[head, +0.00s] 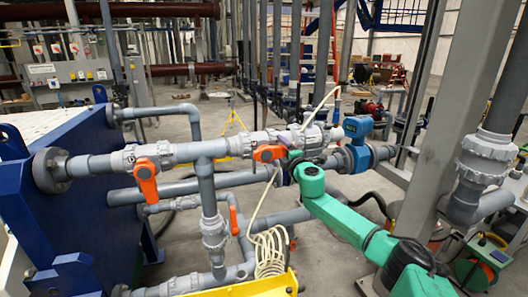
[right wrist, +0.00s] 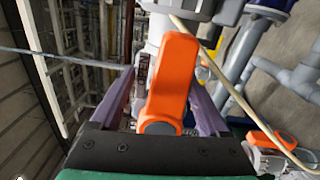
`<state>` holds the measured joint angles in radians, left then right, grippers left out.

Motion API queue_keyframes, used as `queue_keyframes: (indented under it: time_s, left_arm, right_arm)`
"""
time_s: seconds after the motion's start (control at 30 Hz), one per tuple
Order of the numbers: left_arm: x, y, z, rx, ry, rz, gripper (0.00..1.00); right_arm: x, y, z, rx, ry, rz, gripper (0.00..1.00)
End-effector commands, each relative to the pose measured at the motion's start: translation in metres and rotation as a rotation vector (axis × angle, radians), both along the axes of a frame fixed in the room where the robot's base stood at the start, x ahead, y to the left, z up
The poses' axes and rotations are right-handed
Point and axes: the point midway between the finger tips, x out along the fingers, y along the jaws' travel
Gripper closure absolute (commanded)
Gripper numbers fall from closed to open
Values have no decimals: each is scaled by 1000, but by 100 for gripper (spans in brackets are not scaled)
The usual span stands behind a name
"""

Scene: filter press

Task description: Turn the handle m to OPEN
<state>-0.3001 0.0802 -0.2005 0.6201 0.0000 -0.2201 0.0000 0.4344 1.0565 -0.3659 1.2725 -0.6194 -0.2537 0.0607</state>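An orange valve handle (head: 268,153) sits on the upper grey pipe, left of the blue pipe fitting. My right gripper (head: 284,161) is at this handle, its green arm coming in from the lower right. In the right wrist view the orange handle (right wrist: 172,80) lies between the two purple fingers of my right gripper (right wrist: 160,78). The fingers are apart, with a gap visible on each side of the handle. No label shows which handle is m. My left gripper is not in view.
Other orange handles are at the left valve (head: 146,180) and on the lower vertical pipe (head: 234,220). A pale hose (head: 268,250) hangs coiled below my arm. A blue press frame (head: 85,190) is at left, a grey steel column (head: 445,120) at right.

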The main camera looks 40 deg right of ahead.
Motion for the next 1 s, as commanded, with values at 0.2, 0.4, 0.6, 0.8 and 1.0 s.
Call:
queue_keyframes:
  time_s: [0.2,0.4,0.6,0.8,1.0]
  left_arm:
    - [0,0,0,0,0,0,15]
    - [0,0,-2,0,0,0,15]
    - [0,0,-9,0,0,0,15]
    - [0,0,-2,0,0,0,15]
    - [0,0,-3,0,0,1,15]
  right_arm:
    - [0,0,-3,4,4,1,15]
    - [-13,4,-8,2,11,2,15]
    - [-43,17,-10,1,15,6,15]
    - [-64,25,-7,7,12,5,15]
    - [-66,25,-6,7,7,3,15]
